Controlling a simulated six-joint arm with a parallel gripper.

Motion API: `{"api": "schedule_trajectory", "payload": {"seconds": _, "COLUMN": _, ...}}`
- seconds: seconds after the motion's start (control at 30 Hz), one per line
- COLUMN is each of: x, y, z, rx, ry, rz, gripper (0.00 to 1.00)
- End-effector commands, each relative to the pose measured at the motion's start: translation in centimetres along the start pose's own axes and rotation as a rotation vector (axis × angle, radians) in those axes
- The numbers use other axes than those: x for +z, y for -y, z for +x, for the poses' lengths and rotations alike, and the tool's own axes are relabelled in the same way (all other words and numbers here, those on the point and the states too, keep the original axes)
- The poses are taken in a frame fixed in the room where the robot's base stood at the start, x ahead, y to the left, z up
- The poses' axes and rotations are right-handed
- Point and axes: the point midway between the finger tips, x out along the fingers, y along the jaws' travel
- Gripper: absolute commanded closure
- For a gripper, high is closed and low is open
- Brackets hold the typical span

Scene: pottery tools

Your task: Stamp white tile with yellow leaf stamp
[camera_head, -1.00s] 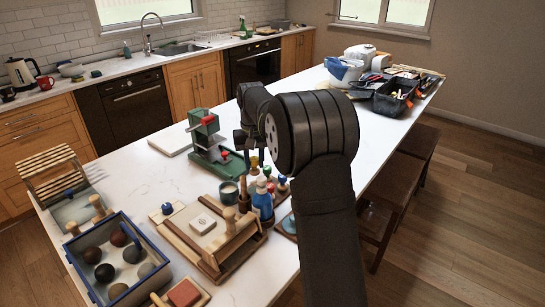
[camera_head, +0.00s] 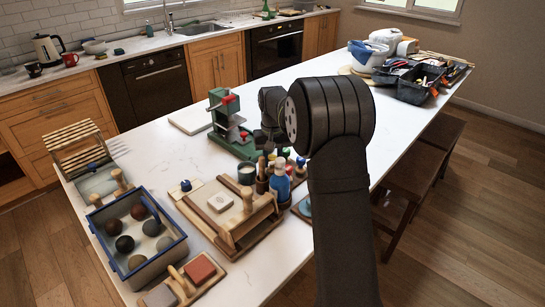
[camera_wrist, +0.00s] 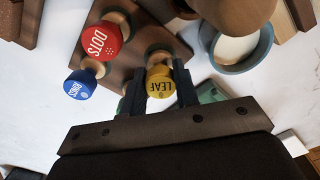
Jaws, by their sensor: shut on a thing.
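The yellow stamp knob marked LEAF (camera_wrist: 160,88) is in the wrist view, between the two dark fingers of my gripper (camera_wrist: 158,92). My gripper is shut on it. Its pale wooden neck runs toward the brown wooden rack (camera_wrist: 133,62), and the stamp appears to stand in it; its lower end is hidden. In the head view my arm covers the fingers. The small white tile (camera_head: 220,202) lies flat on a wooden board (camera_head: 190,207), left of the stamps and apart from my gripper.
A red DOTS stamp (camera_wrist: 102,42) and a blue stamp (camera_wrist: 82,82) stand close to my gripper. A blue bottle (camera_head: 280,184) and a dark cup (camera_head: 247,173) stand beside the rack. A green press (camera_head: 228,125) is behind. A blue-rimmed bin (camera_head: 178,249) holds several balls.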

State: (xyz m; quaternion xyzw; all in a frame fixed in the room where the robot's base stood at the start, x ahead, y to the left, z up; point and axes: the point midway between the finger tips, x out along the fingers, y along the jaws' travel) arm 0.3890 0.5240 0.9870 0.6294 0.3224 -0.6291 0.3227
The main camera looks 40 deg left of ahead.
Motion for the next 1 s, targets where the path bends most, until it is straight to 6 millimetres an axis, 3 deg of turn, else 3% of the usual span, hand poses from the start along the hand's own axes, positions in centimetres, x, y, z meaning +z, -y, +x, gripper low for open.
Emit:
{"api": "schedule_trajectory", "payload": {"seconds": 0.77, "x": 0.00, "y": 0.00, "z": 0.55, "rx": 0.000, "ry": 0.001, "rz": 0.000, "gripper": 0.95}}
{"api": "schedule_trajectory", "payload": {"seconds": 0.8, "x": 0.00, "y": 0.00, "z": 0.58, "rx": 0.000, "ry": 0.000, "rz": 0.000, "gripper": 0.70}}
{"api": "schedule_trajectory", "payload": {"seconds": 0.9, "x": -0.01, "y": 0.00, "z": 0.56, "rx": 0.000, "ry": 0.000, "rz": 0.000, "gripper": 0.51}}
{"api": "schedule_trajectory", "payload": {"seconds": 1.0, "x": -0.01, "y": 0.00, "z": 0.56, "rx": 0.000, "ry": 0.000, "rz": 0.000, "gripper": 0.47}}
